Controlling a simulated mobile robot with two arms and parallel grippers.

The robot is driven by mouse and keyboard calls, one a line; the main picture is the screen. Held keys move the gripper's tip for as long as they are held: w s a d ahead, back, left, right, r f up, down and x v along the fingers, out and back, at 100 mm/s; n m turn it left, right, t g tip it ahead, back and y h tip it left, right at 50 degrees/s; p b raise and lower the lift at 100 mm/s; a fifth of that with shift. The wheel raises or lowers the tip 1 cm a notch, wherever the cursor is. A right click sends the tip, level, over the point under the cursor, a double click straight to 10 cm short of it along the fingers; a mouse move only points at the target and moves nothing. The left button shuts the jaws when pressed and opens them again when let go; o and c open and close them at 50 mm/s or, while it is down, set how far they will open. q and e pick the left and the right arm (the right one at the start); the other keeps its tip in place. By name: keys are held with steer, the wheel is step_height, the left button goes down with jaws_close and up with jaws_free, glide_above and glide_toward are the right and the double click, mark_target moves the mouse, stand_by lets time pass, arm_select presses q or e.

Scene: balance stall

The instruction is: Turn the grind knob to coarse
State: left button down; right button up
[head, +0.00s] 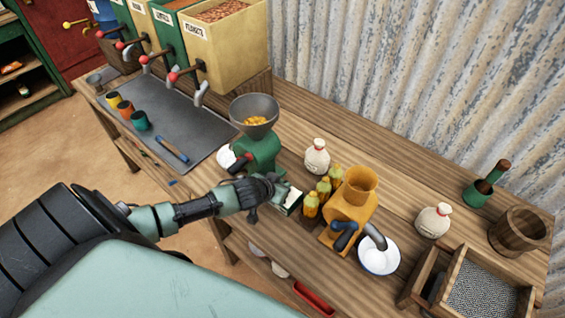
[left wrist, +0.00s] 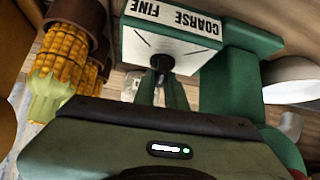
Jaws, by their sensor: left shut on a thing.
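The green grinder (head: 262,152) stands on the wooden bench, with a grey hopper (head: 254,108) holding yellow kernels on top. In the left wrist view, its white label plate (left wrist: 172,40) reads COARSE and FINE, upside down in the picture. The dark grind knob (left wrist: 162,63) sits at the middle of the plate. My left gripper (head: 283,194) is at the front of the grinder. In the left wrist view its narrow fingers (left wrist: 161,88) are shut on the knob. The knob's exact pointing is hard to tell. My right gripper is not in view.
Corn cobs (left wrist: 65,60) show close by in the left wrist view. A grey tray (head: 165,115) lies at left.

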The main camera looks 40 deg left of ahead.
arm_select(q)
steer(key=shift+s+f, duration=0.1)
steer(key=c, duration=1.5)
jaws_free()
steer(key=shift+o, duration=0.2)
steer(key=b+v, duration=0.1)
steer(key=v, duration=0.6)
steer(key=shift+s+r, duration=0.3)
steer(key=shift+r, duration=0.05)
steer(key=shift+d, duration=0.1)
